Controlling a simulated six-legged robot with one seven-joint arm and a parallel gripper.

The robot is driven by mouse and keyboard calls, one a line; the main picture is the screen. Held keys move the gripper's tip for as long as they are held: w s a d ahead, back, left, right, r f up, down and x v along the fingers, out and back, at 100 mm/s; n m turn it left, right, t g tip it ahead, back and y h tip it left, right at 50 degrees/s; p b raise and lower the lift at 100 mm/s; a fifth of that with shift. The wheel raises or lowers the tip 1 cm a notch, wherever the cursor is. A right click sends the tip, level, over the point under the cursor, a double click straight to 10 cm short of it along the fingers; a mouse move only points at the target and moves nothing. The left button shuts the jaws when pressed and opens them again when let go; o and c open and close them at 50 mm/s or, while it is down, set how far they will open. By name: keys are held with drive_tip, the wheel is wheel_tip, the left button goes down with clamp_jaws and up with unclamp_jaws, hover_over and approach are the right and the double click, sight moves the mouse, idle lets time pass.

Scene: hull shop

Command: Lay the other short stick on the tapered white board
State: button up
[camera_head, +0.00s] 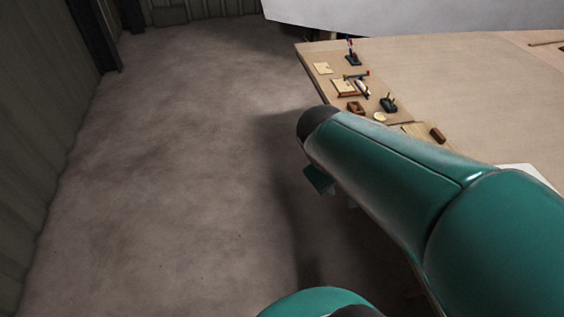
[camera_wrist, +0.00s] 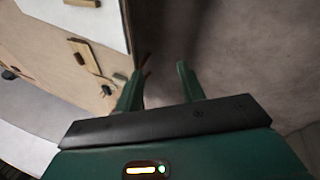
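My gripper (camera_wrist: 158,80) is open in the wrist view, with its two green fingers apart and only floor showing between them. It hangs beside the table edge. A white board (camera_wrist: 70,18), cut off by the frame, shows at the upper left of the wrist view. A short tan stick (camera_wrist: 82,3) lies on it. A light wooden piece (camera_wrist: 88,56) lies on the table nearby; I cannot tell whether it is the other short stick. In the head view a white corner (camera_head: 527,171) shows behind my arm, which hides the rest.
The table (camera_head: 470,85) holds a pen stand (camera_head: 352,55), a dark stand (camera_head: 388,104), a brown block (camera_head: 438,134) and several small items along its left edge. A thin stick (camera_head: 545,43) lies far right. The floor (camera_head: 180,160) left of the table is clear.

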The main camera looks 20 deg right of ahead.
drive_tip(key=s+a+r+m+t+y, duration=0.1)
drive_tip(key=a+r+t+y, duration=0.3)
drive_tip(key=a+r, duration=0.3)
drive_tip(key=a, duration=0.5)
drive_tip(key=shift+m+y, duration=0.3)
drive_tip(key=shift+s+d, duration=0.1)
drive_tip(key=shift+d, duration=0.1)
